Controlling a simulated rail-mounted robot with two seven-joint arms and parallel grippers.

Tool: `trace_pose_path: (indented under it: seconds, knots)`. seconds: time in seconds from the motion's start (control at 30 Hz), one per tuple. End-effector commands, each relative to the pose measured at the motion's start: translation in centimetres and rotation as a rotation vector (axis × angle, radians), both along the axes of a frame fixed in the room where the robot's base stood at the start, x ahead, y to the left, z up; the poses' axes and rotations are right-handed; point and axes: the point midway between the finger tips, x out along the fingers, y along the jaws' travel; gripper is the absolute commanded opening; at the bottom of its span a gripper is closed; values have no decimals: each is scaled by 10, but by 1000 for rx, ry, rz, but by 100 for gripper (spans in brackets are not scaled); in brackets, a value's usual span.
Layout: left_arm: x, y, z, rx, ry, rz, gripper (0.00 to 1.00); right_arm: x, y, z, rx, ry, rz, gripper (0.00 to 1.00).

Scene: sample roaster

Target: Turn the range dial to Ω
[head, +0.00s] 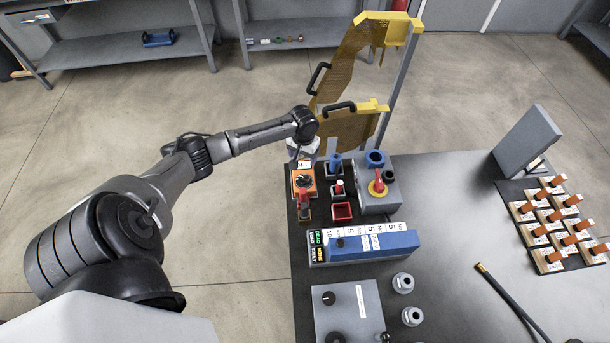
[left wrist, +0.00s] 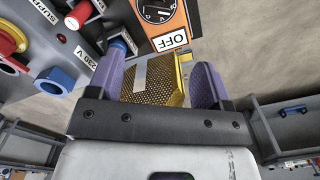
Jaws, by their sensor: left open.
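The orange meter (head: 306,191) stands at the table's left edge in the head view, with a black round range dial (head: 304,181) on its face. In the left wrist view the meter (left wrist: 183,22) is at the top, and its dial (left wrist: 156,8) is cut off by the frame edge. A white OFF label (left wrist: 170,40) sits at its near edge. I cannot tell the dial's setting. My left gripper (head: 303,147) is just beyond the meter; its purple fingers (left wrist: 162,58) are apart, empty, and not on the dial. My right gripper is out of view.
A grey box with a red-yellow switch (head: 378,184) and blue socket (head: 375,158) is to the right. Yellow mesh guards (head: 350,130) rise behind. A blue block (head: 370,242) lies nearer.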

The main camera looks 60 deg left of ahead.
Motion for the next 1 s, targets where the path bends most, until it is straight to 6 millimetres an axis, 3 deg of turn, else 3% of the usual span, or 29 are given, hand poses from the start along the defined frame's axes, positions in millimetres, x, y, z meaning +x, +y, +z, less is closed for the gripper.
trace_pose_path:
  seconds: [0.23, 0.37, 0.8, 1.0]
  knots:
    - [2, -3, -3, -9, -11, 149, 73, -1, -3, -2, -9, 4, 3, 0]
    - [2, -3, -16, -9, -9, 164, 73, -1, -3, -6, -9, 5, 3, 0]
    - [2, -3, -96, -7, -10, 161, 73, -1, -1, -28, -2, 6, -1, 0]
    - [2, -3, -122, -8, -11, 161, 73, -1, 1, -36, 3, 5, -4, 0]
